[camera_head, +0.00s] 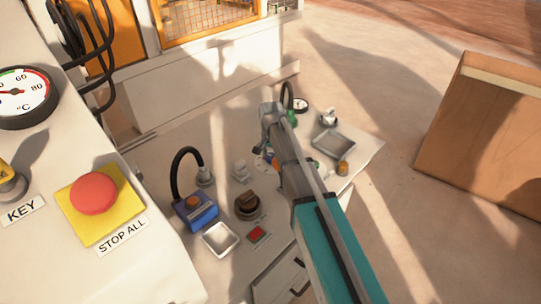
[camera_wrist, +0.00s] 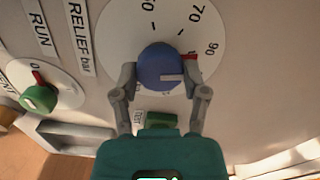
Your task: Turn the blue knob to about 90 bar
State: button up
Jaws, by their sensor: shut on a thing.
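The blue knob (camera_wrist: 162,65) sits in the middle of a round white dial (camera_wrist: 120,30) beside the label "RELIEF bar". The dial shows 50, 70 and 90. A red pointer (camera_wrist: 191,58) sticks out at the knob's right, roughly towards the 90; a finger partly covers it. My gripper (camera_wrist: 163,79) is shut on the knob, with one finger on its left and one on its right. In the head view my arm reaches over the panel, and I cannot clearly make out the blue knob there.
A green knob (camera_wrist: 38,99) on a smaller dial is left of my gripper. The head view shows a blue box (camera_head: 196,212), a black knob (camera_head: 247,205), a white tray (camera_head: 220,239) and a red stop button (camera_head: 94,193). A wooden box (camera_head: 488,140) stands at the right on open floor.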

aim_at(271, 156)
jog(key=shift+n, duration=0.6)
jog(key=o, duration=1.2)
jog(key=shift+c, duration=0.2)
jog(key=shift+r, duration=0.1)
notch_tip(271, 156, up, 21)
jog(key=p, duration=2.1)
jog(key=shift+r+p, duration=0.45)
jog(key=shift+p, duration=0.1)
